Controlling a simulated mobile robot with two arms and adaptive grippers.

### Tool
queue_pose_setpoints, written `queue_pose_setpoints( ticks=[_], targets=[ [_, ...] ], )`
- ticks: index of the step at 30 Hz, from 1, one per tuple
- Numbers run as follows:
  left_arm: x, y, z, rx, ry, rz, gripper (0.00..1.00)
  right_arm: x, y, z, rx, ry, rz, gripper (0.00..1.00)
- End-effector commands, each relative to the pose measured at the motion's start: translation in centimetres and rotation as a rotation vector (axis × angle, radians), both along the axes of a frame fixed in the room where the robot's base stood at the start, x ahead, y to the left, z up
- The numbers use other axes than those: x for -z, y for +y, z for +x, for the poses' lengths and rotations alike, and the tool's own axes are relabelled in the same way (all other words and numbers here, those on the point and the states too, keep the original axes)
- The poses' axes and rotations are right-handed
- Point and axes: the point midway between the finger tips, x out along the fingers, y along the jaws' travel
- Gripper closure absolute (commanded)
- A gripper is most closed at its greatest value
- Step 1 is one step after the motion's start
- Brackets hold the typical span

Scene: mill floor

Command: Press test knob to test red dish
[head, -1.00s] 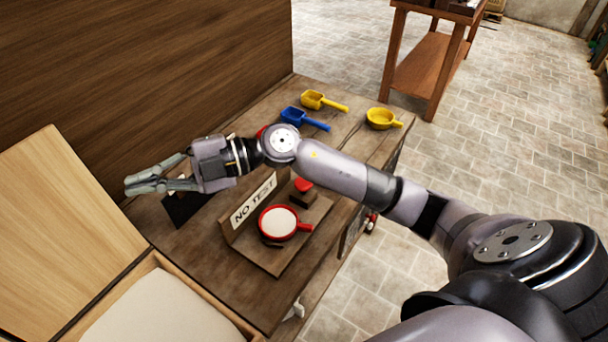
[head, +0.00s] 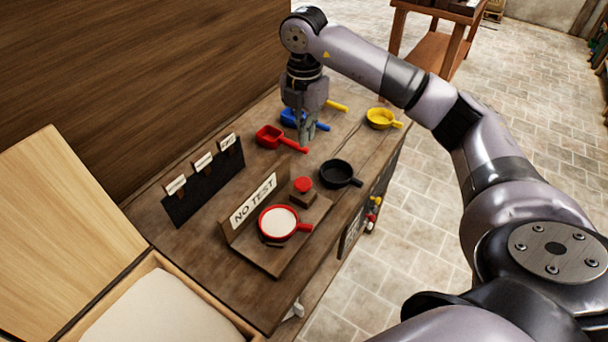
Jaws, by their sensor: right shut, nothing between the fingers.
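The red dish (head: 264,236), filled with something white, sits on the wooden test stand (head: 264,259). The red test knob (head: 303,185) is on a small block at the right end of the stand, behind the dish. A sign reading "NO TEST" (head: 253,199) stands along the stand's back. My right gripper (head: 306,138) is shut and empty, pointing down beyond the knob, between the red scoop (head: 270,137) and the black dish. It hides part of the blue scoop (head: 289,116). My left gripper is not in view.
A black dish (head: 335,174) lies right of the knob. A yellow dish (head: 381,118) is at the far right of the bench. A black rack with labels (head: 205,187) stands at the left. An open wooden bin (head: 72,322) with white contents is at front left.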

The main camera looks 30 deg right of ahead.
Motion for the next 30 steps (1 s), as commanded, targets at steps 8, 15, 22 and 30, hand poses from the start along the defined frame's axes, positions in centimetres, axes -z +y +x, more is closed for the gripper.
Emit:
queue_pose_setpoints(
  ticks=[8, 15, 22, 30],
  targets=[
    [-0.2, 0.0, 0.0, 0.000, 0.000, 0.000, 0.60, 0.4, 0.1, 0.0, -0.003, 0.001, 0.003, 1.00],
    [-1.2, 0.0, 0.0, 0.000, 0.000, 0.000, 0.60, 3.9, 0.1, -0.1, -0.004, 0.006, 0.004, 1.00],
    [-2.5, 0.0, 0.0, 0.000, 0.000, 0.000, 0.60, 8.9, 0.2, -0.1, -0.003, 0.005, 0.005, 1.00],
    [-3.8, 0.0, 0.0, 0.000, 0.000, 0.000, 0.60, 13.0, 0.2, 0.0, -0.003, 0.001, 0.005, 1.00]
  ],
)
